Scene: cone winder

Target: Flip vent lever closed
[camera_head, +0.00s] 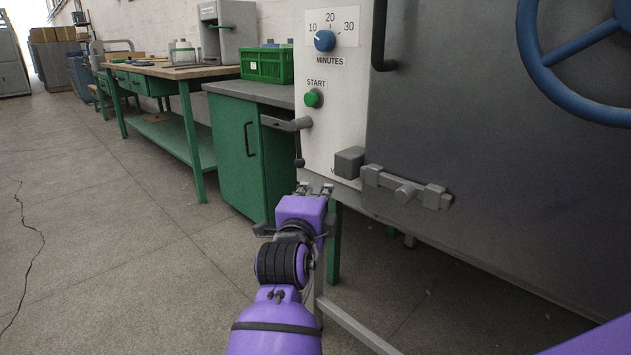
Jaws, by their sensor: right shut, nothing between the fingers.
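A grey lever (287,124) sticks out to the left from the edge of the white control panel (338,90), with a thin dark rod hanging down from it. It looks like the vent lever, but a label low on the panel is mostly hidden, so I cannot be sure.
The panel carries a blue minutes dial (325,40) and a green start button (313,98). A grey door with a latch (405,189) and a blue handwheel (555,75) fills the right. A green cabinet (234,150) stands behind the gripper. The floor at left is mostly clear.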

